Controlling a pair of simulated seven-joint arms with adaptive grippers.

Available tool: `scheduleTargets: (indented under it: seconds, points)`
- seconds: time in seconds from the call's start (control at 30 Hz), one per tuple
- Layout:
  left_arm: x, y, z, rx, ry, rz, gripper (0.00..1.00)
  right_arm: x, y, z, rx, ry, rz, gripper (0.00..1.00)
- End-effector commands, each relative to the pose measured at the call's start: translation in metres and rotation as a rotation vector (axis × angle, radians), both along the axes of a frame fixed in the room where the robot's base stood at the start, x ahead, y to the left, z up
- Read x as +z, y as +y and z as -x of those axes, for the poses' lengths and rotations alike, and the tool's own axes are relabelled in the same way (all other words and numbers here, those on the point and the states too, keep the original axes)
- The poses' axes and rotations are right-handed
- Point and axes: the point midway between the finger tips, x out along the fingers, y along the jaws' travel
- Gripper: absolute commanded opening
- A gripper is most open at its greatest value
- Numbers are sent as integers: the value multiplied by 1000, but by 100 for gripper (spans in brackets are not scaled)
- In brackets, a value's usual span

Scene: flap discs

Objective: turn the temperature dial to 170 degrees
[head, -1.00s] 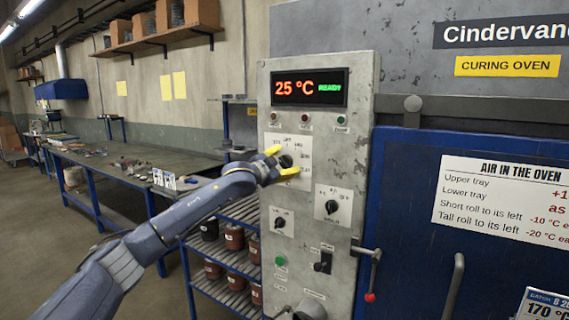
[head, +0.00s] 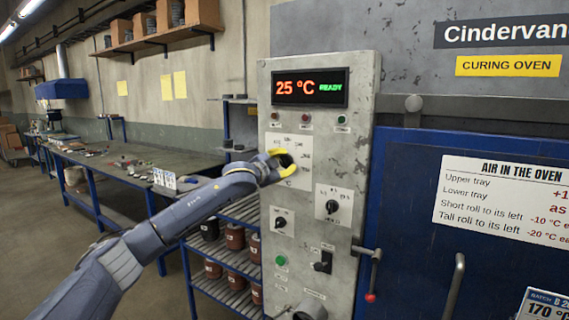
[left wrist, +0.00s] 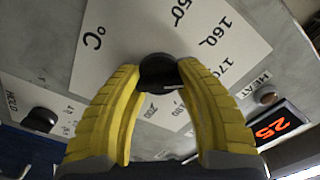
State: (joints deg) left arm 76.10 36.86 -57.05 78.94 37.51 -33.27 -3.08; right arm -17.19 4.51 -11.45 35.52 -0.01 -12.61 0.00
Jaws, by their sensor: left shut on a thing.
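The temperature dial is a black knob (head: 285,160) on a white scale plate (head: 303,151) on the grey control panel. In the left wrist view the knob (left wrist: 159,71) sits between the yellow fingertips, and the plate (left wrist: 118,20) shows 160, 170 and °C marks; other marks are partly covered. My left gripper (head: 279,163) is shut on the knob, a finger on each side, as the left wrist view (left wrist: 160,78) shows. The knob's pointer is hidden. The display (head: 310,87) reads 25 °C READY. My right gripper is out of view.
Two smaller dials, a left one (head: 281,222) and a right one (head: 333,207), sit below on the panel. A lever with a red knob (head: 370,297) sticks out at the panel's right edge. The blue oven door (head: 405,270) lies to the right, a long workbench (head: 150,160) to the left.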

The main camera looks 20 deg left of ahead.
Motion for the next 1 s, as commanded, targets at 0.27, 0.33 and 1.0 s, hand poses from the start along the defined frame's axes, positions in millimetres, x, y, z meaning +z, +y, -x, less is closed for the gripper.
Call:
scheduleTargets:
  seconds: [0.27,0.33,1.0]
  points:
    - [4,-3,1,-5,-20,-45,7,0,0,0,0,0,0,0]
    - [4,-3,1,-5,-21,-45,6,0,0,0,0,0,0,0]
    - [1,0,3,-2,-16,-45,68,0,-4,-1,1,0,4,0]
